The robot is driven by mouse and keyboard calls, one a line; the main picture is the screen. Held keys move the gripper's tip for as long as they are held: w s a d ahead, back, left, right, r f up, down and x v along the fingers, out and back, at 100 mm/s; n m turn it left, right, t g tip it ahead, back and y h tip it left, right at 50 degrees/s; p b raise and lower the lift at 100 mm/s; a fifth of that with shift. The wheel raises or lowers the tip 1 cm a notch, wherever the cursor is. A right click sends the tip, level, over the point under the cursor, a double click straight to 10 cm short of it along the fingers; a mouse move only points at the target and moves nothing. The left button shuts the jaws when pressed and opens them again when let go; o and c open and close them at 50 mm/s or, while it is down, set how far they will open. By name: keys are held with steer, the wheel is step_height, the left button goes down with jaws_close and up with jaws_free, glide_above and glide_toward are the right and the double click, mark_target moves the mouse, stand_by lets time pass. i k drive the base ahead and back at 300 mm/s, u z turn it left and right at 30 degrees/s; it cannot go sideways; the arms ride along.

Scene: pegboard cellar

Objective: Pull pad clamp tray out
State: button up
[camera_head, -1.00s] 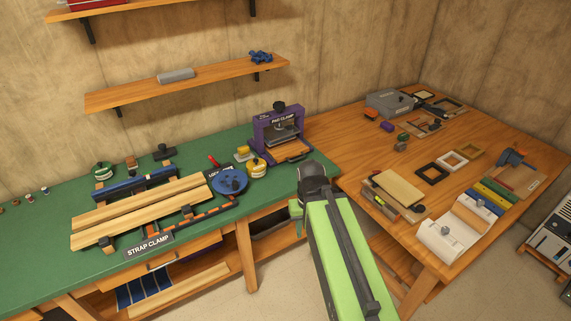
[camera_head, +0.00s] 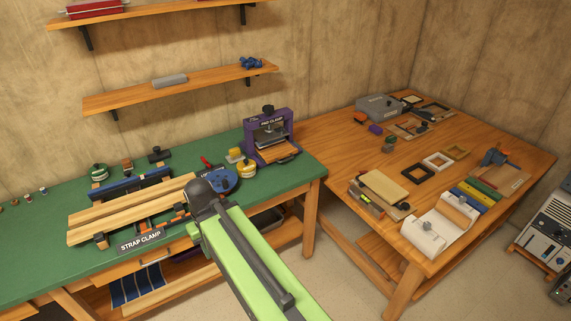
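The pad clamp (camera_head: 249,136) is a purple frame with a dark knob on top and a "PAD CLAMP" label. It stands near the back right of the green bench. Its wooden tray (camera_head: 274,153) lies low in the frame, under the dark pad, with a dark handle (camera_head: 289,160) at its front edge. How far the tray projects is too small to tell. My green arm (camera_head: 255,255) reaches up from the bottom, its dark far joint (camera_head: 203,195) left of and nearer than the pad clamp. My gripper's fingers are not visible.
The strap clamp boards (camera_head: 125,212) lie on the green bench (camera_head: 50,240) at left. A blue round clamp (camera_head: 222,180) and a yellow-topped tin (camera_head: 249,168) stand left of the pad clamp. A wooden table (camera_head: 335,140) with many items is at right. Bench space right of the pad clamp is clear.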

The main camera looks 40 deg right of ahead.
mark_target(277, 152)
steer(key=z, duration=0.05)
steer(key=i, duration=1)
steer(key=u, duration=0.05)
